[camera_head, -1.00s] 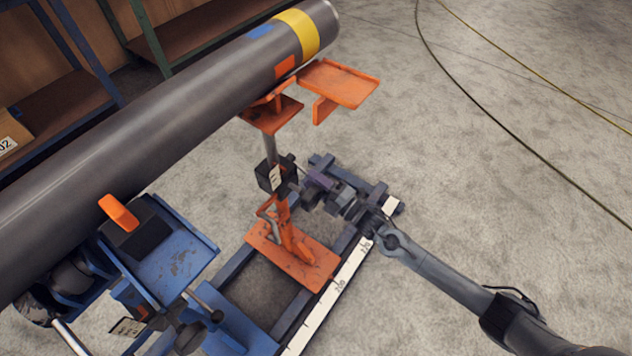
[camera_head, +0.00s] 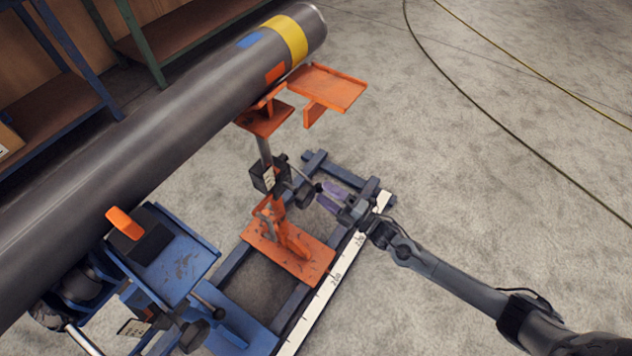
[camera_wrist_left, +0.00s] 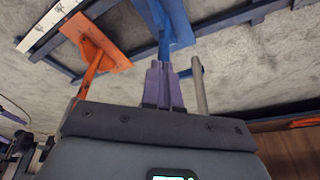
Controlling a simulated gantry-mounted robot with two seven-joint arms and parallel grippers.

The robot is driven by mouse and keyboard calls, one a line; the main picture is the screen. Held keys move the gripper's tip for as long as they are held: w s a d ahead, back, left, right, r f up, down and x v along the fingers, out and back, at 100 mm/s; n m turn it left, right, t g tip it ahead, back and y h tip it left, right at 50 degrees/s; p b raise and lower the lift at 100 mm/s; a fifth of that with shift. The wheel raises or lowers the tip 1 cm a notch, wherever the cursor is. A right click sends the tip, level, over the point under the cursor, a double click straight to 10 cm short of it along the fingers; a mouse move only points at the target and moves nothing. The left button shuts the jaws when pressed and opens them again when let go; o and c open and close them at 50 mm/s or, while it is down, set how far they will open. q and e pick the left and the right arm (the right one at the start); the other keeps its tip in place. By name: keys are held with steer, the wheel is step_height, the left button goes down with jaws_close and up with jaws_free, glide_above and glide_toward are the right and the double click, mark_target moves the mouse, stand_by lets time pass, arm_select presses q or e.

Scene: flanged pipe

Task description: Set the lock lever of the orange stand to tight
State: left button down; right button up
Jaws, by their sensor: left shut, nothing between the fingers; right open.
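The orange stand (camera_head: 290,255) stands on the dark floor frame, its upper plate under the pipe (camera_head: 190,95). A black clamp block (camera_head: 266,178) sits on its post. A dark lock lever (camera_head: 303,176) sticks out from the block, pointing right and slightly down in the head view; its tight or loose marking is unreadable. My right gripper (camera_head: 321,193) is open, its purple fingers just right of the lever's end; contact cannot be told. My left gripper (camera_wrist_left: 158,84) is shut and empty in the left wrist view, near the blue stand; the orange stand's base (camera_wrist_left: 95,40) shows there too.
The blue stand (camera_head: 180,262) with an orange-handled part (camera_head: 123,222) carries the pipe at left. A white scale strip (camera_head: 325,290) runs along the frame. An orange side tray (camera_head: 330,87) projects above. Shelves stand at the back left; open floor and cables lie at right.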

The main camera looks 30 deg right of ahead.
steer(key=shift+p+v, duration=0.45)
steer(key=shift+v, duration=1.4)
steer(key=shift+c, duration=0.2)
